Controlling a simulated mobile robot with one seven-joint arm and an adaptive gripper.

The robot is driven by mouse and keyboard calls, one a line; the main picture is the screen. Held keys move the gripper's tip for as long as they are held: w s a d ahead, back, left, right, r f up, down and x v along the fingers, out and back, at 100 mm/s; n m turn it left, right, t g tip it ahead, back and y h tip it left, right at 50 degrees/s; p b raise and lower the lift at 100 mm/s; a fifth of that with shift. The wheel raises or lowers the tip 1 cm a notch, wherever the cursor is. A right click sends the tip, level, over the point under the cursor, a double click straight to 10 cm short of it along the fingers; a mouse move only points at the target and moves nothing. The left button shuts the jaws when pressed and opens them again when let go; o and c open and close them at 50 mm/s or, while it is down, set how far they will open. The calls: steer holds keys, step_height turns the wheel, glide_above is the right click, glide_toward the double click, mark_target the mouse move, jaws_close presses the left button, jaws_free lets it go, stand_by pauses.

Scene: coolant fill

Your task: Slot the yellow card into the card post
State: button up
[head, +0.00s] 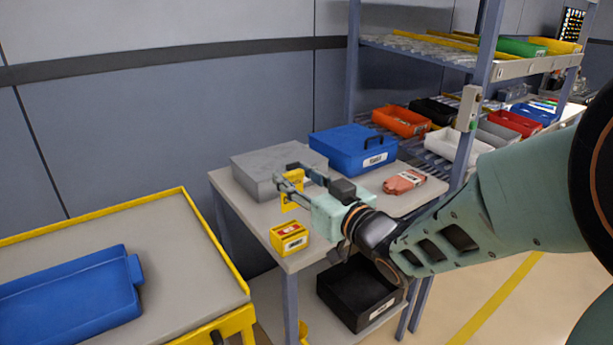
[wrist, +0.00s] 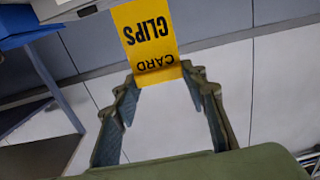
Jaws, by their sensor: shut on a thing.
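The yellow card (head: 292,190) is in my gripper (head: 287,177), held above the grey-topped table, near the grey box. In the wrist view the card (wrist: 145,35) reads "CLIPS" and "CARD" upside down. Its near end is between the fingertips of my gripper (wrist: 164,80), and the rest sticks out beyond them. A small pale box (head: 468,108) with a green spot is fixed on the rack's upright, to the right of my gripper and apart from it. I cannot tell whether this is the card post.
On the table (head: 345,208) are a grey box (head: 262,165), a blue case (head: 350,150), a reddish packet (head: 404,181) and a yellow carton (head: 289,238). A rack with bins stands behind on the right. A yellow-edged cart (head: 190,255) with a blue tray (head: 75,300) is at left.

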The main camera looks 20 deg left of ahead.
steer(key=shift+f+b, duration=2.7)
steer(key=shift+f, duration=0.25)
steer(key=shift+f+b, duration=2.85)
steer(key=shift+b, duration=0.25)
steer(key=o, duration=0.9)
steer(key=shift+r, duration=0.1)
steer(key=v, duration=0.7)
steer(key=shift+s+d, duration=0.15)
steer(key=shift+d, duration=0.05)
